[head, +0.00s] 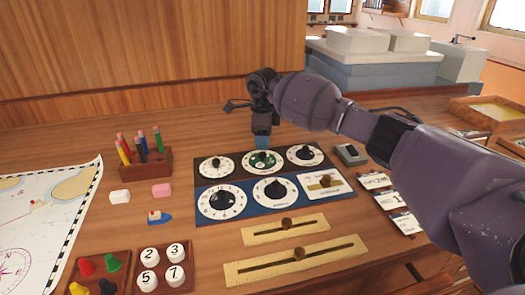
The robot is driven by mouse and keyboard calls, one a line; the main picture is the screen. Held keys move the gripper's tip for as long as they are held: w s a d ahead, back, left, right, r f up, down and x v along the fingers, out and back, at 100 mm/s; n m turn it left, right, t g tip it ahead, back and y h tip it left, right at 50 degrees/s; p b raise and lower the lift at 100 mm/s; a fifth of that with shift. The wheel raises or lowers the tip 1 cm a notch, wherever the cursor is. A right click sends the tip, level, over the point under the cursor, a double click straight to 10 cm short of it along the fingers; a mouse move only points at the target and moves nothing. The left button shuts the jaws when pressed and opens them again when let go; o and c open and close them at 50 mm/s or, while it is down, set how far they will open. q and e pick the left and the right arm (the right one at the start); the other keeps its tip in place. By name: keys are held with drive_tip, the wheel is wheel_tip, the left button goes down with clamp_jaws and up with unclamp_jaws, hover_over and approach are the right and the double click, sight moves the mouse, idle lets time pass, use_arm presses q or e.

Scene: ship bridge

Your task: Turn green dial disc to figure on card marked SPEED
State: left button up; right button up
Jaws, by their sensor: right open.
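The dial board (325,153) lies on the wooden desk with two rows of dials. The green dial disc (263,159) is in the middle of the back row, with a dark knob on it. My right gripper (262,143) points down just over the back of that dial, its jaws open; I cannot tell whether its tips touch the knob. Three cards lie right of the board: a back card (375,181), a middle card (390,199) showing what looks like a 1, and a front card (407,224). Their words are too small to read. My left gripper is out of view.
Two brass slide rules (286,230) lie in front of the board. A pencil block (146,163), a white eraser (120,196), a pink eraser (162,190) and a toy boat (159,217) stand left. A chart (35,215) covers the left edge. A small grey box (350,154) sits right of the board.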

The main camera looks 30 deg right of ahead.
sight(263, 154)
wheel_tip(263, 154, down, 4)
drive_tip(key=shift+r, duration=0.25)
drive_tip(key=shift+f, duration=0.5)
drive_tip(key=c, duration=0.9)
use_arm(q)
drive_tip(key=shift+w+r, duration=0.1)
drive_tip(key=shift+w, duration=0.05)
use_arm(e)
drive_tip(key=shift+c, duration=0.2)
